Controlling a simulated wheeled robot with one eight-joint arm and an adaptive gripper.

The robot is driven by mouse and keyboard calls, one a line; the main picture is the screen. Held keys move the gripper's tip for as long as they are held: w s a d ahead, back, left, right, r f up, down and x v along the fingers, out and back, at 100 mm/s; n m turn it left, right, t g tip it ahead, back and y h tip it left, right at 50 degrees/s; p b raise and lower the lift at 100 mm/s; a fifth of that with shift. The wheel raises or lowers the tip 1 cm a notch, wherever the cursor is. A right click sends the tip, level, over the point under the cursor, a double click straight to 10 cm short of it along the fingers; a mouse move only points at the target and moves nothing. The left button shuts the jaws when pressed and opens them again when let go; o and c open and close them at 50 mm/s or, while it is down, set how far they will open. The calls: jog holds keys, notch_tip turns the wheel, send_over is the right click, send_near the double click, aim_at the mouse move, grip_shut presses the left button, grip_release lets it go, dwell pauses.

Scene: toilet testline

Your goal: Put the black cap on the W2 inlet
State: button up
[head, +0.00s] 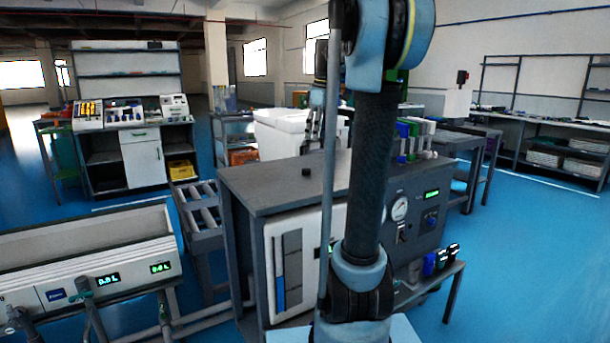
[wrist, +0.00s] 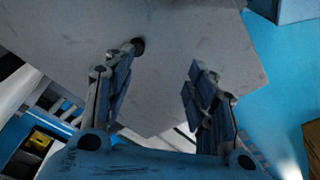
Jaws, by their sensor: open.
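A small black cap (head: 306,171) sits on the bare grey top of the test bench (head: 262,178). In the wrist view the black cap (wrist: 138,46) is just beyond the tip of the left finger, not between the fingers. My gripper (wrist: 160,72) is open and empty, its fingers spread wide above the bench top. In the head view my gripper (head: 318,122) hangs over the bench, partly hidden behind my arm. I cannot make out a W2 label or inlet in either view.
A white toilet part (head: 280,135) stands behind the bench. Coloured fittings (head: 408,140) stand on the bench's right side, above a gauge panel (head: 399,210). A trough with green displays (head: 110,279) is at left, beside a roller conveyor (head: 200,212).

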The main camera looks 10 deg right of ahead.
jog(key=r+n, duration=0.2)
send_over(306, 169)
jog(key=s+d, duration=0.2)
jog(key=d, duration=0.1)
jog(key=a+f, duration=0.1)
jog(key=f, duration=0.4)
jog(key=w+a+f, duration=0.1)
jog(key=f, duration=1.1)
jog(key=shift+w+a, duration=0.35)
jog(key=shift+a, duration=0.05)
jog(key=c, duration=0.9)
jog(key=shift+o, duration=0.2)
notch_tip(306, 169, up, 10)
